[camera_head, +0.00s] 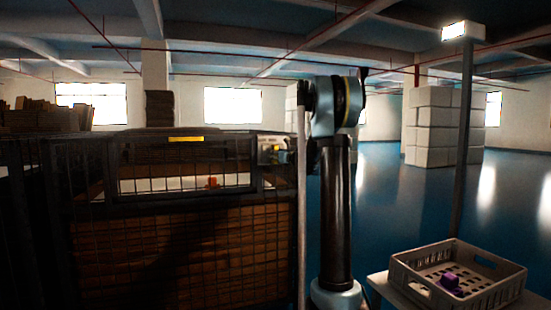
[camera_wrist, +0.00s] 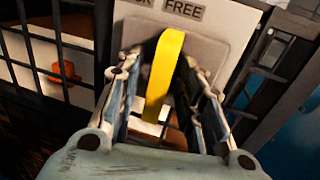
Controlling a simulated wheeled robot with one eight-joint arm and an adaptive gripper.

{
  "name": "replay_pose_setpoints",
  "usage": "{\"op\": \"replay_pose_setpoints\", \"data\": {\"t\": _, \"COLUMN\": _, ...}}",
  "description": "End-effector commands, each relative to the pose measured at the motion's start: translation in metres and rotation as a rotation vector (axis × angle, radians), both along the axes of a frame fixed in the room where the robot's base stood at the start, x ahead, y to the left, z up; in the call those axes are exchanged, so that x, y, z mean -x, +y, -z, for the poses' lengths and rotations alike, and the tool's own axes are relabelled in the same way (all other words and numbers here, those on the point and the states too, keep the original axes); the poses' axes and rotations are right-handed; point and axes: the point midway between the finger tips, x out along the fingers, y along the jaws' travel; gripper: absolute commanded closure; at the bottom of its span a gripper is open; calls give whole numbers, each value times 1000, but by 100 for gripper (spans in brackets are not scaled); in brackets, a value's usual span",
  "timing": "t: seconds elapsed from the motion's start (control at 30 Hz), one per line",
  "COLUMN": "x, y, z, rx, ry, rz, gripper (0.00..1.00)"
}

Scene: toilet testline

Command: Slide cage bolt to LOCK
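The bolt's yellow handle (camera_wrist: 166,75) stands upright in the wrist view, in front of a pale plate (camera_wrist: 215,50) marked FREE; the word to its left is partly hidden. My gripper (camera_wrist: 165,85) has one finger on each side of the handle. The fingers look spread, with a gap at the handle's left; contact on the right is unclear. The bolt's rod and its exact position are hidden.
An orange object (camera_head: 211,183) is behind the cage mesh; it also shows in the wrist view (camera_wrist: 65,72). A grey crate (camera_head: 410,281) with a purple item (camera_head: 451,282) stands on a small table at the lower right. Blue floor is open beyond it, with white block stacks (camera_head: 440,125).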

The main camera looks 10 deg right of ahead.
Motion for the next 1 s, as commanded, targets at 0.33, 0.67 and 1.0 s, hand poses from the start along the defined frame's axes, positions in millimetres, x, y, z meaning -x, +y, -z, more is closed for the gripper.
{"op": "replay_pose_setpoints", "data": {"t": 0.33, "x": 0, "y": 0, "z": 0, "rx": 0, "ry": 0, "rz": 0, "gripper": 100}}
{"op": "replay_pose_setpoints", "data": {"t": 0.67, "x": 3, "y": 10, "z": 0, "rx": 0, "ry": 0, "rz": -3, "gripper": 100}}
{"op": "replay_pose_setpoints", "data": {"t": 1.0, "x": 14, "y": 56, "z": 0, "rx": 0, "ry": 0, "rz": -2, "gripper": 100}}
